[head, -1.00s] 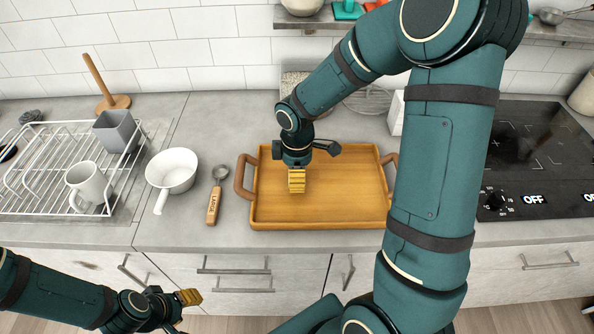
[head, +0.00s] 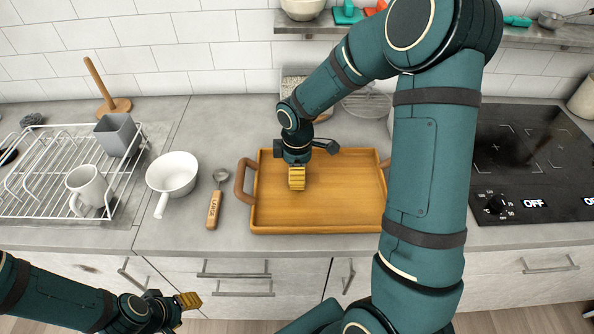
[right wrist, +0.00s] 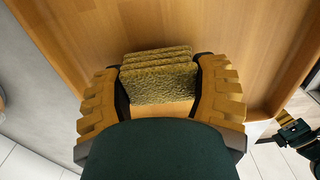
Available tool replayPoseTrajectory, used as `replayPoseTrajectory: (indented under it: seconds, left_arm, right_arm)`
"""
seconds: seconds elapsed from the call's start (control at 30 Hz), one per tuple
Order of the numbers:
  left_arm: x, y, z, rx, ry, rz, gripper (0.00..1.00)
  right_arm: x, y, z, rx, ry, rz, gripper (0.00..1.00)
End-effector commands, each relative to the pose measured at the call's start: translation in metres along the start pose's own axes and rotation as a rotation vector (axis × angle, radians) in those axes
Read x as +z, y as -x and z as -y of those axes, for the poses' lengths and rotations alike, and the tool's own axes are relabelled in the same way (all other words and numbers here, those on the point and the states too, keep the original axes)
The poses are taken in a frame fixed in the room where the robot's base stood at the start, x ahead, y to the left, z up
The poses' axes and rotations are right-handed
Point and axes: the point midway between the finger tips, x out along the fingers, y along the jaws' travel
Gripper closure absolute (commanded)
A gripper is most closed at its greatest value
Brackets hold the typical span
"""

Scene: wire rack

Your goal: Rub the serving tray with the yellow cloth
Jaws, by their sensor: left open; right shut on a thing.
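The wooden serving tray (head: 345,190) lies flat on the counter, with a handle at each end; its right end is partly behind my right arm. My right gripper (head: 297,179) points down over the left-middle part of the tray. In the right wrist view it is shut on the yellow cloth (right wrist: 158,82), which looks like a folded, rough-textured pad between the two fingers. The tray floor (right wrist: 85,25) shows around it. I cannot tell whether the cloth touches the tray. My left gripper (head: 187,301) is open and empty, low in front of the counter's drawers.
Left of the tray lie a measuring spoon (head: 214,208) and a white pan (head: 172,175). A wire dish rack (head: 40,185) with a white mug (head: 88,187) and a grey cup (head: 118,135) stands further left. The black cooktop (head: 530,150) is at right.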

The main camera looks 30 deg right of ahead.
Motion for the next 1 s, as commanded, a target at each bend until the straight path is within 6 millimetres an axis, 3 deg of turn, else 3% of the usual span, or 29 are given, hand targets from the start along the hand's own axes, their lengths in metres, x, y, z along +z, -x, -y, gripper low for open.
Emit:
replayPoseTrajectory:
  seconds: [1.0]
  left_arm:
    - [0.0009,-0.0075,0.0029,0.000,0.000,0.000,0.53]
  right_arm:
    - [0.0000,-0.0115,0.0002,0.000,0.000,0.001,0.76]
